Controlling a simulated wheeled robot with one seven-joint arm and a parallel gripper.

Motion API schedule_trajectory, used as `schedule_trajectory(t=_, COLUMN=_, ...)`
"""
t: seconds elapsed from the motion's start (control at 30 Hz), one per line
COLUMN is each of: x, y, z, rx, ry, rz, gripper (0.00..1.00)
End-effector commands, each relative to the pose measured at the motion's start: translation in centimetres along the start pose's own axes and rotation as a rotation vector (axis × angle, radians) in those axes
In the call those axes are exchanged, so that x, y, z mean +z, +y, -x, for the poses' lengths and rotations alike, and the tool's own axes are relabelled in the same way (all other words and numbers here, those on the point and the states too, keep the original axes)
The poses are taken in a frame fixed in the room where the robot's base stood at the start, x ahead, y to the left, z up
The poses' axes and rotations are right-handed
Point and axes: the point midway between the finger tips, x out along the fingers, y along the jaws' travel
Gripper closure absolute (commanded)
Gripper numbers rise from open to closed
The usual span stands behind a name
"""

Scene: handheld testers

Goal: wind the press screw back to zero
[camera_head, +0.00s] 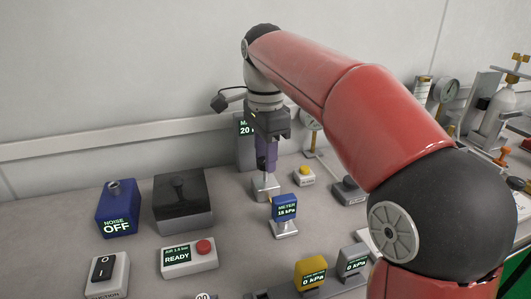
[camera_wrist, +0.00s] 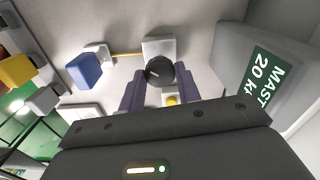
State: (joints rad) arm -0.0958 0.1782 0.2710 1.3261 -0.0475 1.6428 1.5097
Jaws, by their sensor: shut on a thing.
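My gripper (camera_head: 266,166) has purple fingers and points down over a small pale block (camera_head: 268,189) behind the blue meter. In the wrist view the fingers (camera_wrist: 160,86) are shut on a round black knob (camera_wrist: 159,70) with a short white mark on its top. The knob stands on the pale block (camera_wrist: 158,46); I take it for the press screw. The blue meter (camera_head: 285,208) reads about 18 kPa. A grey master display (camera_wrist: 268,82) reads 20, partly cut off.
A brass rod (camera_wrist: 126,55) runs from the block towards the blue meter. A yellow button (camera_head: 304,171) stands close to the right of my gripper. A dark lidded box (camera_head: 183,205), the blue NOISE box (camera_head: 119,210) and the READY box (camera_head: 189,258) are to the left. Gauges stand at the right.

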Motion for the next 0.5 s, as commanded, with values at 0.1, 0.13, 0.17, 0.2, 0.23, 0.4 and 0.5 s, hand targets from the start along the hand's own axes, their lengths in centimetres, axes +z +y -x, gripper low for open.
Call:
schedule_trajectory(t=0.1, x=0.05, y=0.00, z=-0.07, rx=0.001, ry=-0.001, rz=0.109, gripper=0.90)
schedule_trajectory(t=0.13, x=0.04, y=0.00, z=-0.08, rx=0.001, ry=-0.001, rz=0.138, gripper=0.90)
schedule_trajectory(t=0.17, x=0.05, y=0.00, z=-0.08, rx=0.002, ry=-0.001, rz=0.166, gripper=0.90)
schedule_trajectory(t=0.2, x=0.05, y=0.00, z=-0.08, rx=0.002, ry=-0.001, rz=0.205, gripper=0.90)
schedule_trajectory(t=0.23, x=0.05, y=0.00, z=-0.08, rx=0.002, ry=-0.001, rz=0.233, gripper=0.90)
schedule_trajectory(t=0.4, x=0.03, y=0.00, z=-0.10, rx=0.002, ry=-0.001, rz=0.395, gripper=0.90)
schedule_trajectory(t=0.5, x=0.02, y=0.00, z=-0.11, rx=0.002, ry=-0.001, rz=0.489, gripper=0.90)
